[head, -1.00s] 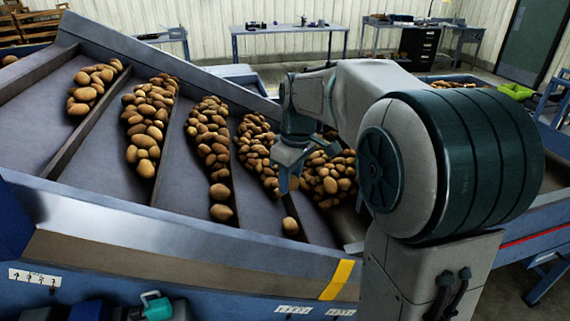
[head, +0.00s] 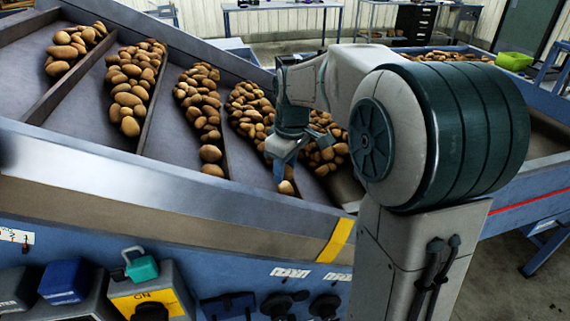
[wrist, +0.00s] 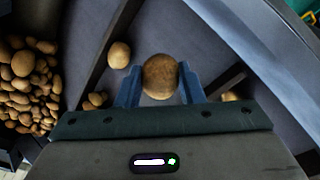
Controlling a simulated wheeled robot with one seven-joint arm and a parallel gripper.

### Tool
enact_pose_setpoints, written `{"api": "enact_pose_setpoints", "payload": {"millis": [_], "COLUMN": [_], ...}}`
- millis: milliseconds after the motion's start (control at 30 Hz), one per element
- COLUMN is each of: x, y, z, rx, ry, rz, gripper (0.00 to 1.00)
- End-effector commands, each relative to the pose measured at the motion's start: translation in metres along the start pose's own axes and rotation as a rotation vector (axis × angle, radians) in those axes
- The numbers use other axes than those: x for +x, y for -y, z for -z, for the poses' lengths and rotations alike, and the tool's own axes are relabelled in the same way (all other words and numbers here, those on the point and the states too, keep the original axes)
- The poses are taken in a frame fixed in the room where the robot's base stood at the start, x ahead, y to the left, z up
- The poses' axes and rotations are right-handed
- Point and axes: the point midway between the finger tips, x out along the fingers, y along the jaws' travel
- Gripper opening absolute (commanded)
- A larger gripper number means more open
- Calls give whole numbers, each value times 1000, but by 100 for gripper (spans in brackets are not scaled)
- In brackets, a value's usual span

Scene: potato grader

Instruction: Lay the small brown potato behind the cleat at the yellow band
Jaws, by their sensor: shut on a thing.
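My gripper (head: 284,172) points down over the sloping belt, its blue fingers shut on a brown potato (head: 286,187). In the wrist view my gripper (wrist: 160,88) has this rounded potato (wrist: 160,76) between its fingers. I cannot tell whether the potato touches the belt. The yellow band (head: 336,240) crosses the metal side rail, to the right of and nearer than my gripper. Dark cleats run across the belt; one (wrist: 226,81) shows right of the fingers in the wrist view, another (wrist: 108,50) to the left. The cleat nearest the band is partly hidden in the head view.
Heaps of potatoes (head: 130,85) lie between the cleats, mostly toward the belt's far side. A loose paler potato (wrist: 119,55) lies left of my fingers. Bare belt (head: 245,180) shows along the near side. A control panel with a yellow box (head: 150,300) is below the rail.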

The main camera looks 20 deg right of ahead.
Motion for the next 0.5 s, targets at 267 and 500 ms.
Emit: {"api": "enact_pose_setpoints", "payload": {"millis": [267,500], "x": [39,67], "y": [1,0], "z": [-5,-8], "rx": [0,0], "ry": [1,0], "rz": [1,0], "gripper": [12,12]}}
